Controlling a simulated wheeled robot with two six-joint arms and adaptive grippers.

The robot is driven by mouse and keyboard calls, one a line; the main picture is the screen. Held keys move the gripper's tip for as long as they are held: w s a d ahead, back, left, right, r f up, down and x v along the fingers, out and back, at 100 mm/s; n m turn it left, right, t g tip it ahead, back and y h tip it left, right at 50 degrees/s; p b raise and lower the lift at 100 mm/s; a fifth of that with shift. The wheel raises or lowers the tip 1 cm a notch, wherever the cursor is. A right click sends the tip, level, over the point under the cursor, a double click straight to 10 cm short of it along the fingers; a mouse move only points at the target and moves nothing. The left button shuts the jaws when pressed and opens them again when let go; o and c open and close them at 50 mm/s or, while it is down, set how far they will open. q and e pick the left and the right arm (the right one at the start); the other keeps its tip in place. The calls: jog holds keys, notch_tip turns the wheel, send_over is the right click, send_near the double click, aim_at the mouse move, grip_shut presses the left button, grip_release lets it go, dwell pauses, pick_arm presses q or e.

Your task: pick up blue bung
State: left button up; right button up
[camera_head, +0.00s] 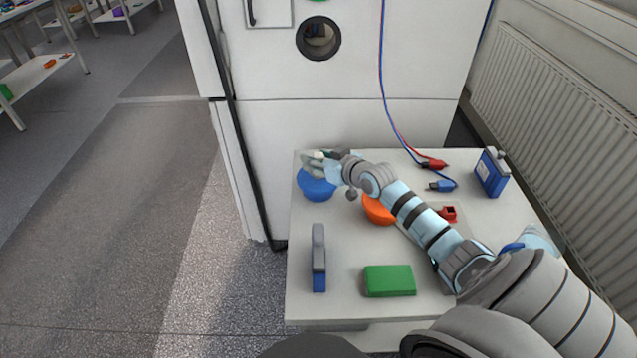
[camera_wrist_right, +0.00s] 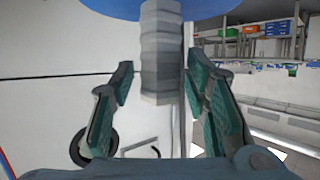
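The blue bung (camera_head: 317,189) sits on the white table's far left corner, its round blue body partly covered by my right gripper (camera_head: 326,163). In the right wrist view, its blue part (camera_wrist_right: 120,8) is at the top edge and a grey ribbed stem (camera_wrist_right: 161,60) extends from it. The stem stands between the fingers of my right gripper (camera_wrist_right: 160,85). The fingers are open, with a small gap on each side of the stem. My left gripper is not in view.
An orange round piece (camera_head: 377,211) lies beside my right forearm, partly hidden. A white cabinet (camera_head: 345,125) stands behind.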

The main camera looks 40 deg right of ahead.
grip_shut()
jog(key=shift+r, duration=0.1)
notch_tip(320, 180, up, 25)
jog(key=p, duration=0.9)
jog(key=shift+p, duration=0.3)
